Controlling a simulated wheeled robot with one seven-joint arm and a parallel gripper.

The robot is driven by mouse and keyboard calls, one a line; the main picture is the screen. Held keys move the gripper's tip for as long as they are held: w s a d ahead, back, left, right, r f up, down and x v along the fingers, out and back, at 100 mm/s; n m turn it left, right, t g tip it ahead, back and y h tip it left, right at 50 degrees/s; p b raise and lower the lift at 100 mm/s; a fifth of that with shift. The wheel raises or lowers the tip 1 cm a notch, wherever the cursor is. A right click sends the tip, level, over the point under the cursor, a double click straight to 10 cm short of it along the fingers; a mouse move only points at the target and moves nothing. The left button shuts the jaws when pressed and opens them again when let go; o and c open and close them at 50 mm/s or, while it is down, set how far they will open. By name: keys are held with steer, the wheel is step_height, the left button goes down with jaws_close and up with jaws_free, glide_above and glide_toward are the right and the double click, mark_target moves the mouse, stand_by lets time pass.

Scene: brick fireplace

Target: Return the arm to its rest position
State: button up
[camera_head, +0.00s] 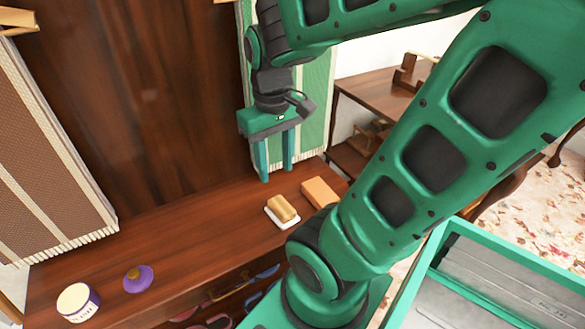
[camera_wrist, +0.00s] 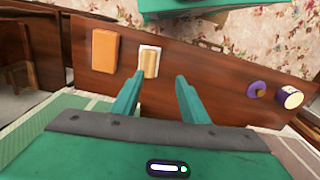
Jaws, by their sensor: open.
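My gripper (camera_head: 276,178) hangs from my green arm above the far part of the brown wooden cabinet top, with its two teal fingers apart and nothing between them. In the wrist view the fingers (camera_wrist: 153,88) are also spread and empty. My arm stretches across the right half of the head view, bent at the elbow, which is cut off at the top. The fingertips are near a white dish holding a tan block (camera_head: 283,208), but apart from it.
The wooden cabinet top (camera_head: 190,240) holds an orange block (camera_head: 319,192), a purple round item (camera_head: 138,279) and a white jar (camera_head: 77,301). An open drawer (camera_head: 225,305) shows below its front edge. Woven hangings (camera_head: 50,170) flank the dark panel. A side table (camera_head: 385,95) stands behind.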

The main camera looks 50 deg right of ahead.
steer(key=s+m, duration=0.1)
steer(key=s+d+m, duration=0.1)
steer(key=s, duration=0.1)
steer(key=s+m, duration=0.1)
steer(key=s, duration=0.1)
steer(key=shift+d+f+m, duration=0.1)
steer(key=shift+d+m, duration=0.2)
steer(key=shift+d, duration=0.05)
steer(key=shift+w+f, duration=0.25)
steer(key=shift+w, duration=0.35)
